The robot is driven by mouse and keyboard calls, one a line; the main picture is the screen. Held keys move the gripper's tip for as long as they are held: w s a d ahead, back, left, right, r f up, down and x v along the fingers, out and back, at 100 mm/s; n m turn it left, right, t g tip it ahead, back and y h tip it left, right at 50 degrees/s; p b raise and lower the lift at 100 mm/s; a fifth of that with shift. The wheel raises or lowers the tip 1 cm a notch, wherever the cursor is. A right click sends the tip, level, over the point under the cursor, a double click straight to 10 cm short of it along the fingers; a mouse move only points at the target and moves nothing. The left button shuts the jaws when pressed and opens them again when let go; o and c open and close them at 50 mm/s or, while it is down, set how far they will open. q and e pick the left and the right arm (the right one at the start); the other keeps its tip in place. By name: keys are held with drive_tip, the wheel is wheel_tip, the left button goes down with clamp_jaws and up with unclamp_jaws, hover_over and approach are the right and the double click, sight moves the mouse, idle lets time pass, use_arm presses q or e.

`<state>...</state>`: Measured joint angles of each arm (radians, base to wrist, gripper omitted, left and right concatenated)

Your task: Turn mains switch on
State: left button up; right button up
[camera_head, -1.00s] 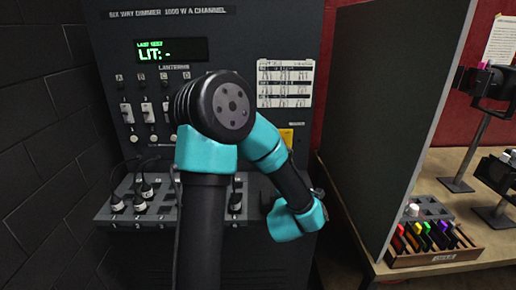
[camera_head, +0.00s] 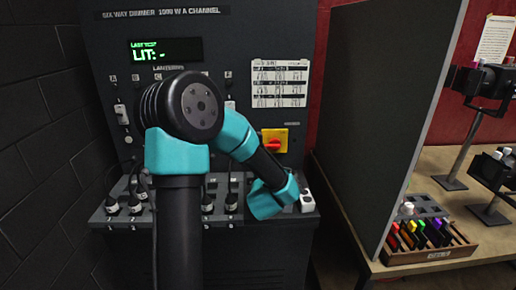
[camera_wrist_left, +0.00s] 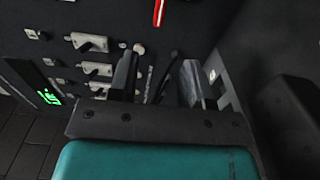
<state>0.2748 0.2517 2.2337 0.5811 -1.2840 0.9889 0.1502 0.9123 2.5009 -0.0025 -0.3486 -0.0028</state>
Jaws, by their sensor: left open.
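The mains switch (camera_head: 273,141) is a red rotary handle on a yellow plate, low on the right side of the dark dimmer panel (camera_head: 305,30). Its red handle looks roughly level, tilted slightly. My left arm stands in front of the panel, its teal wrist part below the switch in the head view. The left gripper's fingers are hidden there. In the left wrist view the left gripper (camera_wrist_left: 158,82) has its two dark fingers apart with nothing between them, in front of the panel. I cannot tell whether the red strip at that view's top edge is the switch. The right gripper is not in view.
The lit display (camera_head: 166,50) reads "LIT: -". Black plugs (camera_head: 123,204) stand on the ledge below the panel. A white printed chart (camera_head: 279,83) is above the switch. A grey partition (camera_head: 380,110) and a bench with a tray of coloured pieces (camera_head: 430,238) are at right.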

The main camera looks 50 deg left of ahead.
use_arm(q)
drive_tip(key=x, duration=1.4)
drive_tip(key=shift+w+a, duration=0.25)
drive_tip(key=shift+w, duration=0.05)
clamp_jaws()
